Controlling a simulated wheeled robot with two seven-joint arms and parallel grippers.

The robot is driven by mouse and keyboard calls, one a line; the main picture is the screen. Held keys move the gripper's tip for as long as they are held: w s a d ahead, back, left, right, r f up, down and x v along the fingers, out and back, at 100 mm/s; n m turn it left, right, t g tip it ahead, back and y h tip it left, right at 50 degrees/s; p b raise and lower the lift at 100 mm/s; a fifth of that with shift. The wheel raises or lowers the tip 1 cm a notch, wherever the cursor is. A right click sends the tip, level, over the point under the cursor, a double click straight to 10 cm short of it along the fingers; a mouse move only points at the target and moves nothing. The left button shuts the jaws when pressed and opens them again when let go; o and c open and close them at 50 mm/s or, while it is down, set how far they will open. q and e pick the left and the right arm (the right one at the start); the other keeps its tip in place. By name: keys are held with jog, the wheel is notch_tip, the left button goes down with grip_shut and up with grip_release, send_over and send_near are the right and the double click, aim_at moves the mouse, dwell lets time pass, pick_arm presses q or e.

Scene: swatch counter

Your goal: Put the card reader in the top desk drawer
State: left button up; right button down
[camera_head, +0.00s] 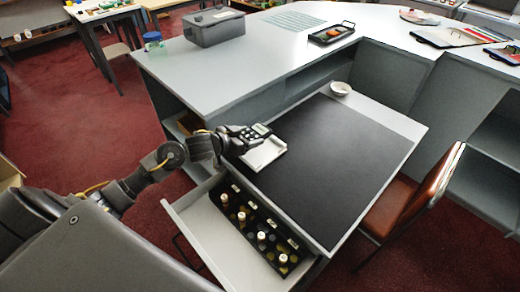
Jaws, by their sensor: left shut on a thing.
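The card reader (260,130) is a small dark device with a light screen. My left gripper (240,138) is shut on it, at the left edge of the black desk mat. The reader is above or beside a small white tray (262,157); I cannot tell whether they touch. The top desk drawer (208,229) is pulled open below and in front of the gripper. Inside it, a long black organiser (243,221) with several white-capped bottles lies along the right side; the left part looks bare. My right gripper is not in view.
The black mat (325,155) covers most of the lower desk, with a white bowl (340,88) at its far edge. A grey box (214,25) and a dark tray (331,33) stand on the raised counter. A brown chair (410,205) is at the right.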

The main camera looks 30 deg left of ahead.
pick_arm(q)
send_over(260, 155)
jog(key=f, duration=0.4)
jog(key=shift+s+a+f, duration=0.15)
jog(key=shift+a, duration=0.1)
jog(key=shift+w+d+f+p, duration=0.1)
jog(key=shift+f+p, duration=0.3)
jog(key=shift+f, duration=0.4)
jog(key=shift+w+d+f+p, duration=0.1)
jog(key=shift+f+p, duration=0.25)
jog(key=shift+f, duration=0.5)
jog(key=shift+f, duration=0.1)
jog(key=o, duration=1.2)
jog(key=shift+s+f, duration=0.1)
jog(key=shift+c, duration=0.2)
